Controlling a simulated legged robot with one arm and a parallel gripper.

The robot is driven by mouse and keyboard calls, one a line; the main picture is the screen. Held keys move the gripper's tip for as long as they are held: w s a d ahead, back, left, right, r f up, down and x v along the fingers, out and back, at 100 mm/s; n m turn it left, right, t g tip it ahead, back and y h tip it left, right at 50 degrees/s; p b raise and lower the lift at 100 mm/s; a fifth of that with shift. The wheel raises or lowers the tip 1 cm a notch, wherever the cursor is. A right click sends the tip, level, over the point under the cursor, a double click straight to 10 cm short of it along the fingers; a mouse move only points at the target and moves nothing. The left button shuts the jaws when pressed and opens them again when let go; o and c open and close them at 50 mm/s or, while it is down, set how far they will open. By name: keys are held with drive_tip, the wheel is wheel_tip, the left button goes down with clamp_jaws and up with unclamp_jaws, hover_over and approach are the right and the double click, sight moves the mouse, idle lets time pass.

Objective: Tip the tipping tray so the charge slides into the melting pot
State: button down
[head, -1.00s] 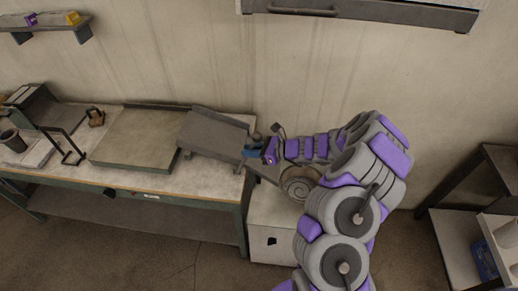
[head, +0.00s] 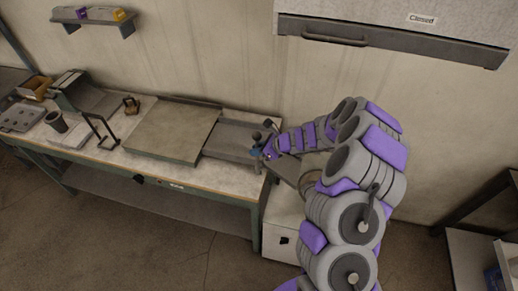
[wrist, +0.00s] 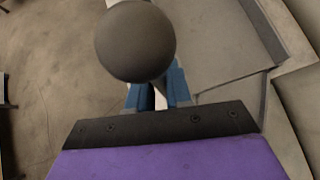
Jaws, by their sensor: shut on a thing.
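The tipping tray (head: 235,138) is a flat grey tray at the right end of the workbench, beside a raised plate. It looks about level in the head view. My gripper (head: 262,153) is at its right end, shut on a handle with a round dark knob. The knob (wrist: 135,42) fills the upper middle of the wrist view, in front of the blue fingers (wrist: 158,96). A round grey-brown vessel, likely the melting pot (head: 309,184), stands right of the bench, mostly hidden behind my arm. I cannot make out the charge on the tray.
A large flat plate (head: 172,128) covers the bench middle. A black frame (head: 101,132), a dark cup (head: 56,121) and bins stand at the left. A white cabinet (head: 283,232) is below the vessel. A hood (head: 395,38) hangs above; a shelf unit (head: 480,245) stands right.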

drive_tip(key=shift+w+r, duration=0.1)
drive_tip(key=c, duration=1.5)
unclamp_jaws()
drive_tip(key=o, duration=0.4)
drive_tip(key=shift+w+a, duration=0.15)
drive_tip(key=shift+a, duration=0.05)
drive_tip(key=shift+c, duration=0.2)
drive_tip(key=p+v, duration=0.1)
drive_tip(key=v, duration=1.6)
drive_tip(key=shift+s, duration=0.25)
